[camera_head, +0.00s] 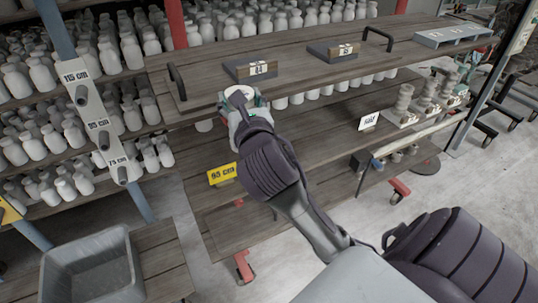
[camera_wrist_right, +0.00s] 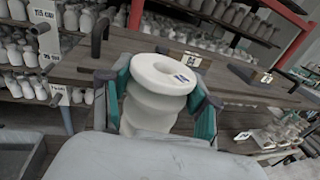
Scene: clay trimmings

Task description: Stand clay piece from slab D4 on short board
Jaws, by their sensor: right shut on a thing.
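My right gripper (camera_head: 241,101) is shut on a pale clay piece (camera_head: 238,94). In the right wrist view its teal-lined fingers (camera_wrist_right: 163,100) press on both sides of the clay piece (camera_wrist_right: 152,106). The piece is upright or nearly so, with ridged sides, a ring-like top with a hole, and a small dark mark. It is held near the front edge of the upper wooden board (camera_head: 205,88). A dark slab (camera_head: 240,73), whose label seems to read D4, lies bare on that board. I cannot tell which surface is the short board. My left gripper is out of view.
A second dark labelled slab (camera_head: 325,55) and black handles (camera_head: 177,82) are on the upper board. A lower shelf holds ridged stacks (camera_head: 403,98) and a HALF sign (camera_head: 368,121). A grey bin (camera_head: 92,270) stands lower left.

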